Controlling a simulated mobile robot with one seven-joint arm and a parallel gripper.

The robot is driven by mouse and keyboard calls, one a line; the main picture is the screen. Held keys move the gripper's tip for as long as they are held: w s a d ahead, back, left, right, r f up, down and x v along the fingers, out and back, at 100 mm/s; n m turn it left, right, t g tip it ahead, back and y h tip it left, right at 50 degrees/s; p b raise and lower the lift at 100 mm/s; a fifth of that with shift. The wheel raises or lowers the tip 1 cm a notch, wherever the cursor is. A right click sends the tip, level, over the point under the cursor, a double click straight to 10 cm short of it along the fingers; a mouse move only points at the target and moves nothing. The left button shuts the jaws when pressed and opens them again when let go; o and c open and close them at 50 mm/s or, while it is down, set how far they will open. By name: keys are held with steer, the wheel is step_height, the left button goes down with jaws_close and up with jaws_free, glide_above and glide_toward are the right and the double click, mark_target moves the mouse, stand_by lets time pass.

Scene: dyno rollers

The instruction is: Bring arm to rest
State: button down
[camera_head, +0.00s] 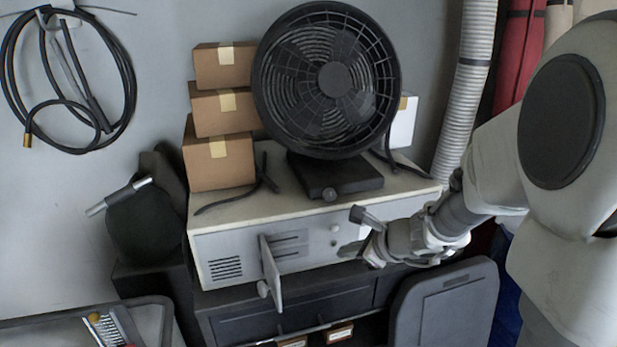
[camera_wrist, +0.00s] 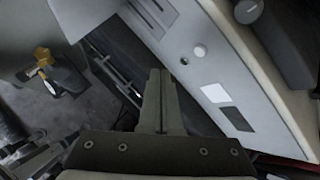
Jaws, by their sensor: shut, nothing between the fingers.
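My arm (camera_head: 470,205) reaches in from the right in the head view, bent and pointing left. My gripper (camera_head: 350,250) is in front of the light grey cabinet (camera_head: 215,243), near its right half. In the wrist view my gripper (camera_wrist: 160,73) has its two fingers together, with nothing between them. The cabinet's front panel (camera_wrist: 190,40), with a round knob, lies just beyond and to the right of the fingertips there. I cannot tell the exact gap between fingers and cabinet.
A black fan (camera_head: 326,80) and stacked cardboard boxes (camera_head: 220,160) stand on top. A dark drawer unit (camera_head: 290,313) is below, and a dark grey panel (camera_head: 445,305) stands at lower right. A tray (camera_head: 60,318) is lower left.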

steer(key=s+a+r+n+g, duration=0.1)
steer(key=s+a+r+n, duration=0.25)
steer(key=s+n, duration=0.3)
steer(key=s+a+r+n+g, duration=0.2)
steer(key=s+r+n, duration=0.35)
steer(key=n, duration=0.25)
steer(key=s+d+r+n+h, duration=0.2)
steer(key=s+d+n+h, duration=0.3)
steer(key=s+n, duration=0.5)
steer(key=shift+s+d+t, duration=0.25)
steer(key=shift+d+t, duration=0.05)
steer(key=shift+d, duration=0.25)
